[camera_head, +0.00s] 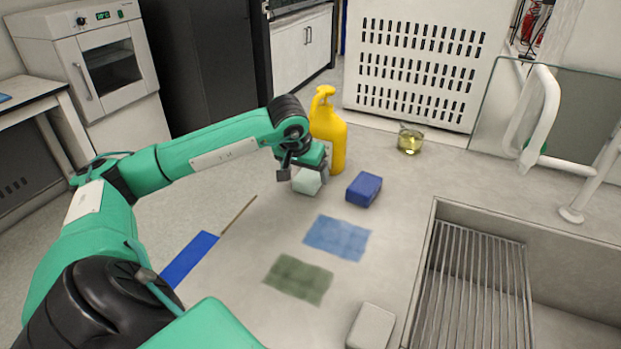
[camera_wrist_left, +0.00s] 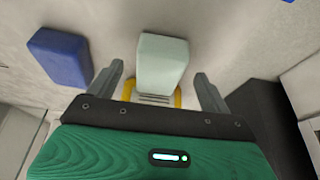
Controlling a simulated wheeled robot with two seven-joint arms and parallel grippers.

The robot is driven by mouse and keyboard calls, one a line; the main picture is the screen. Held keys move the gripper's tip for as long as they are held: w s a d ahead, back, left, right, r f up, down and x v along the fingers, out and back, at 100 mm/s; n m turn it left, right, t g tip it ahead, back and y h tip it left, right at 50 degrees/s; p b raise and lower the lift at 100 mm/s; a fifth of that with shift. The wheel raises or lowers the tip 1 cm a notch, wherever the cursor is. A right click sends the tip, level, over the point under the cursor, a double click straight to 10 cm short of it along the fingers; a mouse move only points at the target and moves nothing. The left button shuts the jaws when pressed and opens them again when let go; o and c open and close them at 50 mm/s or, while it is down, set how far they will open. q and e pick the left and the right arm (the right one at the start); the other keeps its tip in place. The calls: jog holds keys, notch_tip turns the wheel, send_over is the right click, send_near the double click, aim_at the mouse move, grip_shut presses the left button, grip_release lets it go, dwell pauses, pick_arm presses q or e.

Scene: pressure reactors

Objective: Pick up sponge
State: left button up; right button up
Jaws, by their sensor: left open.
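A pale mint-green block, which looks like a sponge (camera_head: 307,182), lies on the grey counter just in front of the yellow bottle. My left gripper (camera_head: 304,173) is over it, pointing down, with its fingers spread. In the left wrist view the pale sponge (camera_wrist_left: 162,62) shows between the two open fingers of the left gripper (camera_wrist_left: 160,80), with a gap on each side. A dark blue block (camera_head: 364,189), also sponge-like, lies to the right of the gripper; it also shows in the left wrist view (camera_wrist_left: 60,57). My right gripper is not in view.
A yellow bottle (camera_head: 329,130) stands close behind the gripper. A glass beaker (camera_head: 410,139) with yellow liquid is farther right. Blue (camera_head: 337,237) and green (camera_head: 298,279) cloths lie flat in front. A sink with a wire rack (camera_head: 475,285) and a pale block (camera_head: 371,327) are at front right.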

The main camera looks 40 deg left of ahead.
aim_at(307, 177)
pick_arm(q)
jog(key=x, duration=0.2)
jog(key=shift+w+f, duration=0.15)
jog(key=shift+f, duration=0.25)
jog(key=shift+w+a+f, duration=0.15)
jog(key=shift+f, duration=0.15)
jog(key=c, duration=1.1)
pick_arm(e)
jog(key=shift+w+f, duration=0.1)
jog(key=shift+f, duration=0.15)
pick_arm(q)
jog(key=shift+r, duration=0.1)
